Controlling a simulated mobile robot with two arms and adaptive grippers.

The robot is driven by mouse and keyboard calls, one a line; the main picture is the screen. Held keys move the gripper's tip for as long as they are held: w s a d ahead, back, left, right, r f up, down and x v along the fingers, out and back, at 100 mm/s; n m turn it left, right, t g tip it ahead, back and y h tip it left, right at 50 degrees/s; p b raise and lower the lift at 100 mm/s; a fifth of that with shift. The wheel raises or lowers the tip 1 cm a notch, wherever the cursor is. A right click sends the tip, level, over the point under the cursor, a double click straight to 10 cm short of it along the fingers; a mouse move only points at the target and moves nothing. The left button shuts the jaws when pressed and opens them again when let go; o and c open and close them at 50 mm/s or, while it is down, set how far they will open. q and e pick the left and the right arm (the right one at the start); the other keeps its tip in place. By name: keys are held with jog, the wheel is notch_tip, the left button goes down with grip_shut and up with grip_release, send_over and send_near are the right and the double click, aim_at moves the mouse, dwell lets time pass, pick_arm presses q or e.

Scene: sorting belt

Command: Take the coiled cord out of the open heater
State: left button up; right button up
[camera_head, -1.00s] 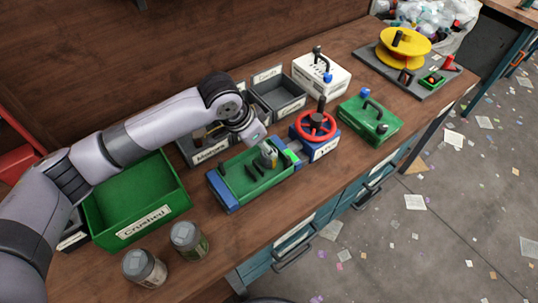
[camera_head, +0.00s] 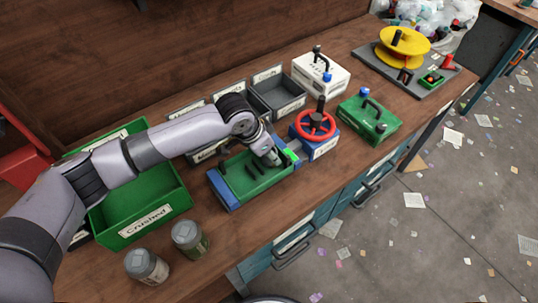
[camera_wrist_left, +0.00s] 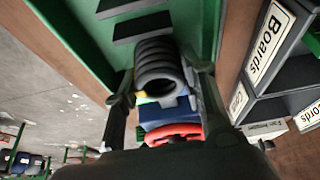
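The open heater is a green shallow casing (camera_head: 238,186) held in a blue fixture (camera_head: 222,200) on the bench, with dark bars inside. My left gripper (camera_head: 276,160) is low over the heater's right end. In the left wrist view, the coiled cord (camera_wrist_left: 157,62), a dark grey coil, lies between the two fingers of my left gripper (camera_wrist_left: 163,82), beside the dark bars (camera_wrist_left: 140,25). The fingers flank it closely; I cannot tell whether they press on it. In the head view the gripper hides the cord. My right gripper is not in view.
A red handwheel (camera_head: 315,124) stands close right of the heater. A green bin marked Crushed (camera_head: 148,222) and two jars (camera_head: 188,238) (camera_head: 146,266) are at the left. Grey bins (camera_head: 276,94) line the back. Another green appliance (camera_head: 368,121) and a white one (camera_head: 321,72) stand further right.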

pick_arm(q)
jog(key=c, duration=0.6)
jog(key=shift+r, duration=0.1)
